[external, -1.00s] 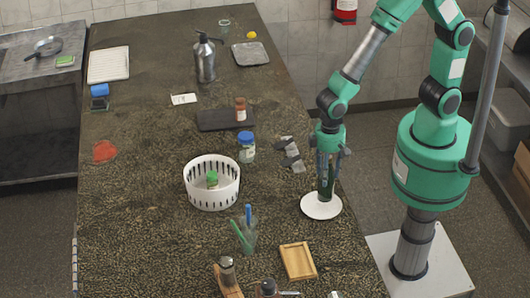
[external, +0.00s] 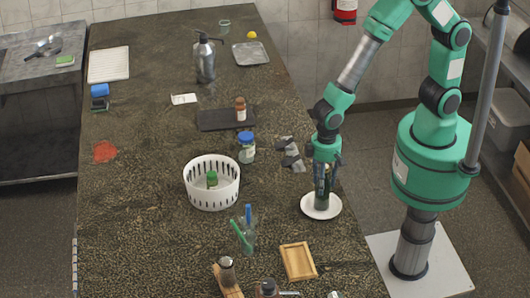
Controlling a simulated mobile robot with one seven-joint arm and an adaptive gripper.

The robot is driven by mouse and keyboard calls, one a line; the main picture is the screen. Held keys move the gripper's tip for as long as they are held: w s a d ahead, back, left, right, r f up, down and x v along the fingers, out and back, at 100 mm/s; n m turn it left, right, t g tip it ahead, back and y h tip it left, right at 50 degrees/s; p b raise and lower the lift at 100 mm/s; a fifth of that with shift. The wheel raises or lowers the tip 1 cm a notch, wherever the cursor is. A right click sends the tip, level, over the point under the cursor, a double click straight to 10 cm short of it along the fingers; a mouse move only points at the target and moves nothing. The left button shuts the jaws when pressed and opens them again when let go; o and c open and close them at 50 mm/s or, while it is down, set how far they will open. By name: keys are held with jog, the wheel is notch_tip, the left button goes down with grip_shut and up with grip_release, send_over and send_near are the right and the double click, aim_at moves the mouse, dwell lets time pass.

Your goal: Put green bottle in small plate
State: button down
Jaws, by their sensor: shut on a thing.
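The green bottle (external: 322,201) is dark and upright, with its lower part showing below my fingers. It stands at the middle of the small white plate (external: 309,212), near the right edge of the counter. My gripper (external: 323,185) points down over the plate and is shut around the bottle. The fingers hide the bottle's upper part. Whether the bottle's base bears fully on the plate is hard to tell at this size.
A white slotted basket (external: 212,195) with a green-capped item stands left of the plate. A glass with pens (external: 246,236) and a wooden tray (external: 298,262) are in front. A blue-capped jar (external: 247,148) and grey pieces (external: 291,155) lie behind.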

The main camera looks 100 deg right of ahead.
jog(key=shift+f, duration=0.1)
jog(key=c, duration=0.9)
grip_release()
jog(key=shift+c, duration=0.2)
notch_tip(320, 180, up, 11)
jog(key=shift+r, duration=0.65)
